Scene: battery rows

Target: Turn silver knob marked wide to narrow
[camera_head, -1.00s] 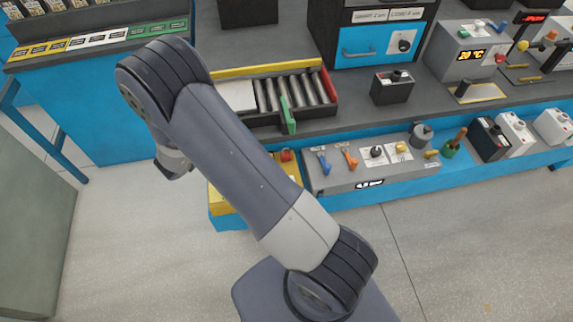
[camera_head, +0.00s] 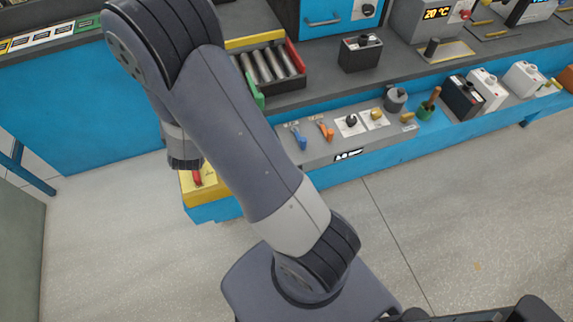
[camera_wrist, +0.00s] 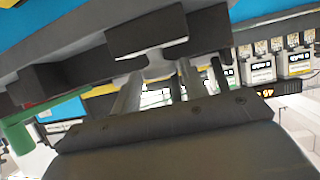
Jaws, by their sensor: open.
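In the head view my arm hides the fingers, and the wrist hangs at the left, well away from the knob.
The lower grey panel (camera_head: 320,150) carries blue and orange levers, a black knob (camera_head: 351,120) and a yellow knob (camera_head: 376,114). A red switch (camera_head: 198,178) sits on a yellow box beside my wrist. A roller tray (camera_head: 297,62) lies behind my arm. The floor in front is clear.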

